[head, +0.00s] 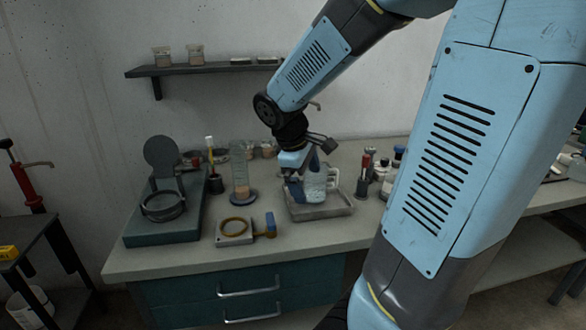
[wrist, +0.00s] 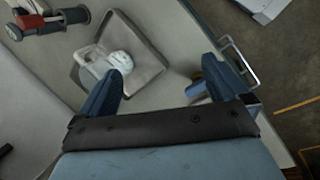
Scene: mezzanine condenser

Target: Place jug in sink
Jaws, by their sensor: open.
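A clear jug (head: 317,186) with a handle on its right stands upright in a shallow grey sink (head: 322,212) on the bench. In the wrist view the jug (wrist: 121,61) is inside the rim of the sink (wrist: 145,52), toward its left side. My gripper (head: 304,179) is beside the jug in the head view, its fingers apart. In the wrist view my gripper (wrist: 163,70) is open with nothing between its fingers. The left finger overlaps the jug's lower edge there; I cannot tell whether they touch.
A graduated cylinder (head: 240,172) and a small plate with a ring (head: 235,230) stand left of the sink. A dark green device (head: 160,230) is at the bench's left. Red-topped items (head: 365,178) stand right of the sink. A shelf (head: 205,68) is on the wall.

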